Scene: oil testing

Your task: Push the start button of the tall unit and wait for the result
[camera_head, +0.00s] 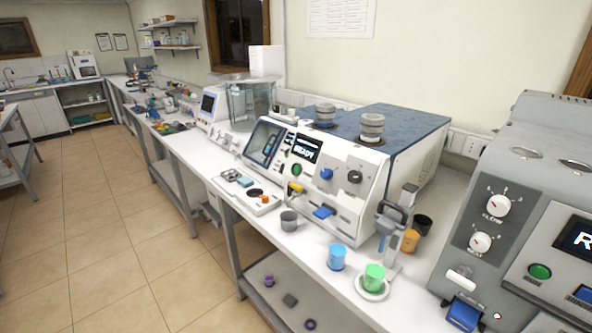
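A large grey unit (521,165) stands at the right and is cut off by the picture edge. It has two white dials, a green button (540,271) and a dark screen (581,239) whose only visible letter is "R". A lower white unit (343,202) with a blue top stands left of it. Its screen (306,149) reads "READY", with a green button (296,169) below. I cannot tell for certain which one the task calls tall; the grey one looks taller. Neither of my grippers shows.
A grey upright stand (391,222) rises behind the green cup. A glass-sided device (250,103) stands farther back. The tiled floor (110,230) at left is clear.

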